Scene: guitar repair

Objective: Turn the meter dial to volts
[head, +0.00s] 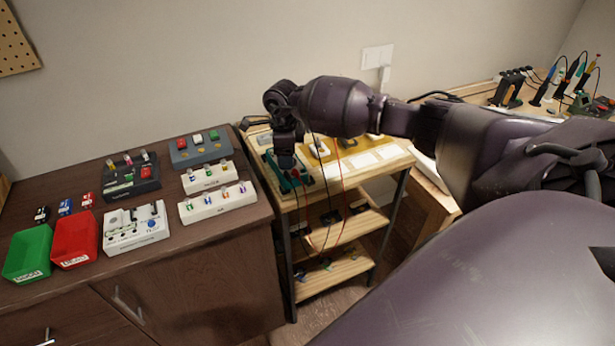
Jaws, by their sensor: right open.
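The meter (301,181), a dark teal box, lies on the left part of the top of a small wooden shelf cart. My right arm reaches in from the right across the cart. My right gripper (287,160) points down over the meter and is open. The gripper covers much of the meter's face, so the dial and its setting cannot be made out. I cannot tell whether the fingers touch the dial. My left gripper is not in view.
Thin red and black leads (342,170) hang from the cart (335,185). A dark wooden cabinet (75,180) at the left holds a green bin (28,252), a red bin (75,239) and several parts boards. A bench with tools (535,112) stands at the back right.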

